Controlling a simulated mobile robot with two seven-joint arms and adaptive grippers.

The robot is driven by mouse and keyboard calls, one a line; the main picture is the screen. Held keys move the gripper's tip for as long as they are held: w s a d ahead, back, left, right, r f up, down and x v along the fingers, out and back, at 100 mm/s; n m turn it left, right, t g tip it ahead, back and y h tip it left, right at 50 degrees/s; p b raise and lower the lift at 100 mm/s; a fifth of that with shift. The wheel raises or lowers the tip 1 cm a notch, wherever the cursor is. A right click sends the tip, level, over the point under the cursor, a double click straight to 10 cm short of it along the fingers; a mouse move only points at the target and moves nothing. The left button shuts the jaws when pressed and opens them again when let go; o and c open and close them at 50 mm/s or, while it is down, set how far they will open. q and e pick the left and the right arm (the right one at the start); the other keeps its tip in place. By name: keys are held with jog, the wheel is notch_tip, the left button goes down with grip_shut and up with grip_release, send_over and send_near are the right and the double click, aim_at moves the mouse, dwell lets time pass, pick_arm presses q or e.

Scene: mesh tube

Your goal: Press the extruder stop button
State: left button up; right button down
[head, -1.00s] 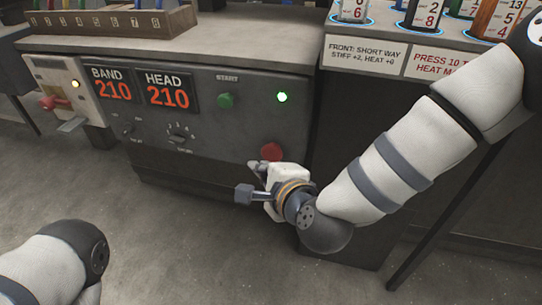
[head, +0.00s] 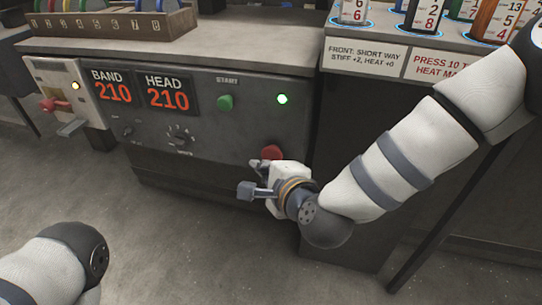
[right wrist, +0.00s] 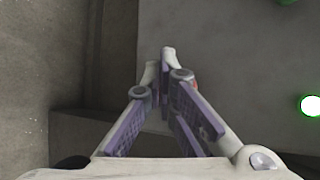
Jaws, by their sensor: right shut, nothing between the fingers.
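The red button (head: 271,153) is on the lower right of the grey extruder panel (head: 215,140) in the head view. It is partly covered by my right gripper (head: 256,165), which is shut and empty with its fingertips at the button's lower left edge. I cannot tell whether they touch it. In the right wrist view the closed fingers (right wrist: 165,62) point at the panel, and only a sliver of red (right wrist: 196,84) shows beside them. My left arm shows at the lower left of the head view, but its gripper is out of frame.
A green START button (head: 225,102) and a lit green lamp (head: 282,99) sit above the red button. The BAND and HEAD displays (head: 168,93) both read 210. Open floor lies in front of the panel.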

dwell(0.6)
jog(key=shift+w+d, duration=0.15)
jog(key=shift+w, duration=0.25)
jog(key=shift+w+d, duration=0.3)
jog(key=shift+w, duration=0.5)
dwell(0.7)
dwell(0.3)
jog(key=shift+s+a+p, duration=0.2)
jog(key=shift+s+p, duration=0.05)
jog(key=shift+s, duration=0.35)
jog(key=shift+s+a+p, duration=0.2)
jog(key=shift+s+p, duration=0.05)
jog(key=shift+s, duration=0.35)
jog(key=s, duration=0.1)
jog(key=s+a+p, duration=0.1)
jog(key=s, duration=0.1)
jog(key=s+p, duration=0.1)
jog(key=shift+s+a, duration=0.3)
jog(key=shift+s, duration=0.1)
